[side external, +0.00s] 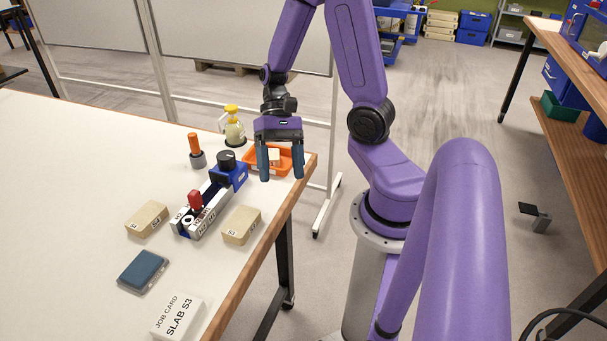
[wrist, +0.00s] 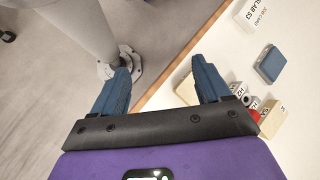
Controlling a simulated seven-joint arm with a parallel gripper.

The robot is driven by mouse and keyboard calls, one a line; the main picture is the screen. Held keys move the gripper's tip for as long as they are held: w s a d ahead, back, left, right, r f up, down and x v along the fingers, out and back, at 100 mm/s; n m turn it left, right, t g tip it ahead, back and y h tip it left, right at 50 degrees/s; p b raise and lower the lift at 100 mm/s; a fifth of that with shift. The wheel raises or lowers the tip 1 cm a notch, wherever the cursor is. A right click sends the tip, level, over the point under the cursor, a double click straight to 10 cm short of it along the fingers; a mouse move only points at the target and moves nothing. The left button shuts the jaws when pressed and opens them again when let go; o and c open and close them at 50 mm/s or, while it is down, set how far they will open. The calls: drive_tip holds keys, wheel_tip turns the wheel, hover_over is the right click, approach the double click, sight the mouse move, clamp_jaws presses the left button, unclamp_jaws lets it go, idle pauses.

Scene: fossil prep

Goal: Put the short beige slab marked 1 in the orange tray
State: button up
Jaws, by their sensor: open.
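The orange tray (side external: 286,167) sits at the table's far right corner. A small beige block (side external: 274,155) shows in it, partly behind my gripper; its marking cannot be read, so I cannot tell if it is the slab marked 1. My gripper (side external: 281,176) points down in front of the tray, fingers apart, with nothing held. In the wrist view my gripper (wrist: 161,70) has only floor and table edge between its fingers. Two other beige slabs lie on the table, one left (side external: 147,218) and one right (side external: 241,225) of the grey fixture; their small marks are unclear.
The grey fixture with a blue end block (side external: 229,174) and red knob (side external: 195,200) stands mid-table. An orange-topped tool (side external: 195,147) and yellow-topped bottle (side external: 234,128) stand behind. A blue pad (side external: 142,270) and a card reading SLAB S3 (side external: 178,317) lie nearer. The left tabletop is clear.

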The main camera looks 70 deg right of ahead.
drive_tip(key=s+a+r+n+t+h, duration=0.2)
drive_tip(key=s+a+r+n+h, duration=0.1)
drive_tip(key=n, duration=0.6)
drive_tip(key=s+a+r+n+t+h, duration=0.2)
drive_tip(key=s+a+n, duration=0.3)
drive_tip(key=n, duration=0.5)
drive_tip(key=shift+r+n+h, duration=0.3)
drive_tip(key=shift+r+h, duration=0.2)
drive_tip(key=shift+h, duration=0.3)
